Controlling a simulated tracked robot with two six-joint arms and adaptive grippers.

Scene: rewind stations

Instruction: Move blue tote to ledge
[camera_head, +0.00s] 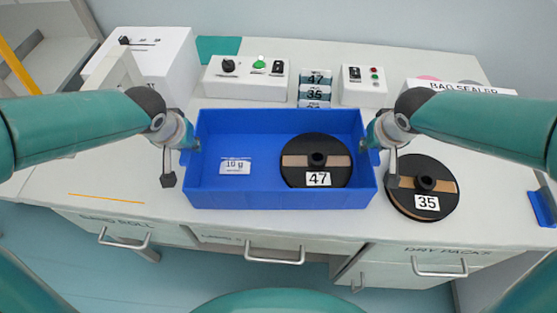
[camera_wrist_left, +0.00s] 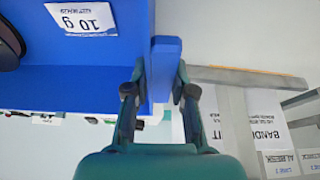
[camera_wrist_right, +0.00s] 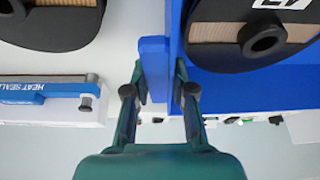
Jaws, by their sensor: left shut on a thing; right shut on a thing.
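The blue tote (camera_head: 282,197) is level in front of me, over the middle of the white bench; I cannot tell whether its base touches the bench. Inside lie a white 10 g packet (camera_head: 235,167) at left and a dark reel (camera_head: 330,148) labelled 47 at right. My left gripper (camera_head: 188,146) is shut on the tote's left end wall, as the left wrist view (camera_wrist_left: 158,85) shows. My right gripper (camera_head: 371,146) is shut on the right end wall, seen in the right wrist view (camera_wrist_right: 160,85). I cannot tell which surface is the ledge.
A reel (camera_head: 436,190) labelled 35 lies just right of the tote. Behind stand a button box (camera_head: 245,78), stacked numbered packets (camera_head: 314,90), a smaller switch box (camera_head: 364,85) and the bag sealer (camera_head: 460,90). A white machine (camera_head: 150,60) stands back left. The bench's left front is mostly clear.

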